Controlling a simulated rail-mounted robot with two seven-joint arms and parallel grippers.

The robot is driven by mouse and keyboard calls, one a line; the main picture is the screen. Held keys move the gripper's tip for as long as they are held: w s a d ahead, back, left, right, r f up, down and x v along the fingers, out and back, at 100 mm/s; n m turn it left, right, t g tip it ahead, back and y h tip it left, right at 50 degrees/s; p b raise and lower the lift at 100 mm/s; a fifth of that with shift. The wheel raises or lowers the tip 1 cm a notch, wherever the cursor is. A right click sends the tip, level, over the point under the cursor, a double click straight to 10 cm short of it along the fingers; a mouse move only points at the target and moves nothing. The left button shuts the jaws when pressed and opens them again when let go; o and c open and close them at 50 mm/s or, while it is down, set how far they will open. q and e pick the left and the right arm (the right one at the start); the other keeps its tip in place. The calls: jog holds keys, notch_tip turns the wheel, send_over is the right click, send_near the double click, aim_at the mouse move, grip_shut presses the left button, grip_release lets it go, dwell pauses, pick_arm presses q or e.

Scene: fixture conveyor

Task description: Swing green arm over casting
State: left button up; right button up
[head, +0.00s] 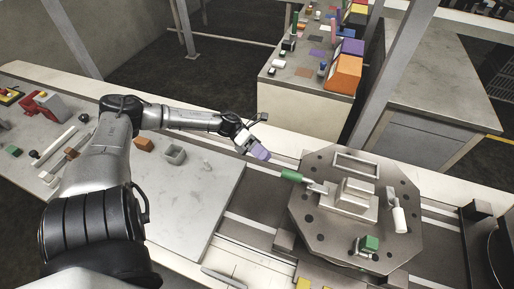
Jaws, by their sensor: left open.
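The green arm is a clamp lever with a green grip (291,175), pointing out to the left from the grey octagonal fixture plate (325,233). Its grey end meets the plate near the casting (352,198), a stepped light-grey block at the plate's middle. The green grip lies beside the casting, not over it. My left gripper (260,152) is open, with pale purple fingertips, just above and left of the green grip and apart from it. Its finger gap is too small to see clearly. My right gripper is out of view.
The plate rests on the conveyor (250,222). A grey bench with small parts and a red vise (52,106) is at left.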

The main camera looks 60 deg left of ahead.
pick_arm(q)
jog(key=shift+v, duration=1.35)
